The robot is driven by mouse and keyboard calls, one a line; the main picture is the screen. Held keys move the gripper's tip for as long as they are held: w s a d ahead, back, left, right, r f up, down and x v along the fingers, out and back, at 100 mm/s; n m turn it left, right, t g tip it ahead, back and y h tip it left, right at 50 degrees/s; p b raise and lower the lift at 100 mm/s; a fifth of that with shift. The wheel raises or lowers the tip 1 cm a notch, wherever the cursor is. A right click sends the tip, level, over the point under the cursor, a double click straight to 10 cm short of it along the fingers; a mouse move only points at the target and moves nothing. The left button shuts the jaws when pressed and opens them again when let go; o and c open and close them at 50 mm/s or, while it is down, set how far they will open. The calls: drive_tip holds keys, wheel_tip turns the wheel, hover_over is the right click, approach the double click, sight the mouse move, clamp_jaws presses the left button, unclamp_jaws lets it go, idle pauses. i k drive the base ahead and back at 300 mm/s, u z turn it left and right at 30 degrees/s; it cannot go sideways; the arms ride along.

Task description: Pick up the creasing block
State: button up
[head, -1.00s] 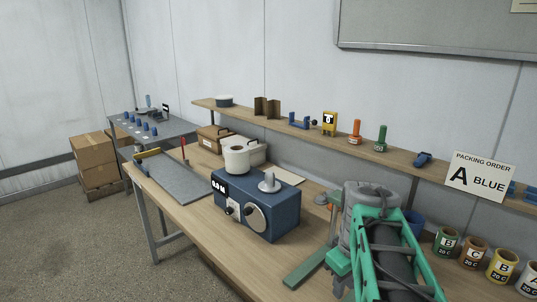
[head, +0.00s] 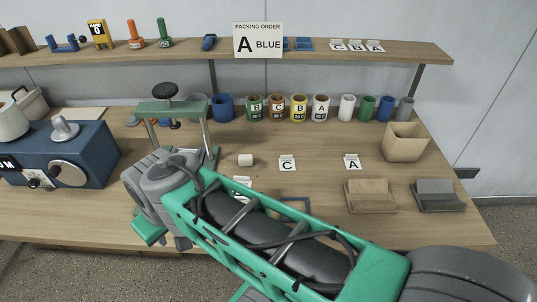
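No thing here can be named as the creasing block with certainty. Two candidates are a tan block (head: 369,190) and a grey block (head: 435,189), each in a small holder at the right front of the bench. My green and grey arm crosses the lower middle of the head view. My gripper (head: 165,238) is at its left end, near the bench's front edge and well left of both blocks. Its fingers are largely hidden and I cannot tell their opening.
A green-topped press (head: 170,108) stands behind my wrist. A blue machine (head: 75,150) is at the left. Several coloured cups (head: 299,108) line the back below the shelf (head: 340,55). A tan bin (head: 404,143) is at the right. Letter cards and a white roll (head: 245,160) lie mid-bench.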

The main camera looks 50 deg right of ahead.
sight(244, 160)
drive_tip(key=z, duration=0.4)
drive_tip(key=k, duration=0.1)
drive_tip(key=z, duration=0.85)
